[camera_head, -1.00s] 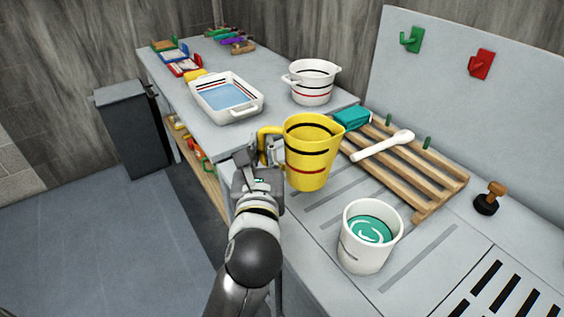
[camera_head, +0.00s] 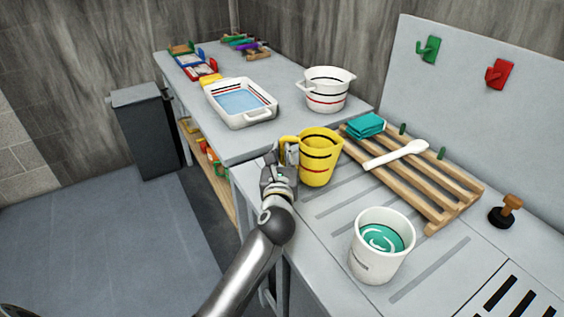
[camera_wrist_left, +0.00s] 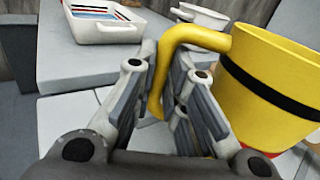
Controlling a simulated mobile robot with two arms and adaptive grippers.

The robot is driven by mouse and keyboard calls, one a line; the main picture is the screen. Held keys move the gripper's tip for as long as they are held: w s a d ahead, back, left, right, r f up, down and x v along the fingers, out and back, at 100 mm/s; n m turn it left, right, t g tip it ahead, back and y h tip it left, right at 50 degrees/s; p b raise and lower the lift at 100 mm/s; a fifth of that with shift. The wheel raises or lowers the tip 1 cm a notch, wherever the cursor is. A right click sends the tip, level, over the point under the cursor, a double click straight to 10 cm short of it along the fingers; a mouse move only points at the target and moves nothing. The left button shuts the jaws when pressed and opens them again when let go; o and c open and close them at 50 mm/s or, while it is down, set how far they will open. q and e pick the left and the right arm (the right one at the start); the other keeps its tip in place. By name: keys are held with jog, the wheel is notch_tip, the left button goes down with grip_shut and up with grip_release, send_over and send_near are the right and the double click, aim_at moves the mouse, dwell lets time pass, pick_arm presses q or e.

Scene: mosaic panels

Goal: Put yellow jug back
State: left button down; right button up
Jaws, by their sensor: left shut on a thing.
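The yellow jug (camera_head: 318,160), with black and red bands, is upright over the near grey counter, left of the slatted rack. I cannot tell whether its base touches the counter. My left gripper (camera_head: 286,164) is shut on the jug's handle, on the jug's left side. In the left wrist view the handle (camera_wrist_left: 190,38) passes down between the fingers (camera_wrist_left: 165,105), and the jug body (camera_wrist_left: 265,90) fills the right side. My right gripper is not in view.
A white bucket of teal liquid (camera_head: 380,250) stands in front right. The wooden rack (camera_head: 425,185) holds a teal cloth (camera_head: 363,125) and white spoon (camera_head: 395,154). A white pot (camera_head: 327,92) and tray (camera_head: 241,118) stand on the back table. A stamp (camera_head: 505,210) is at right.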

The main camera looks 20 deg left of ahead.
pick_arm(q)
jog(key=shift+f, duration=1.25)
jog(key=c, duration=1.5)
grip_release()
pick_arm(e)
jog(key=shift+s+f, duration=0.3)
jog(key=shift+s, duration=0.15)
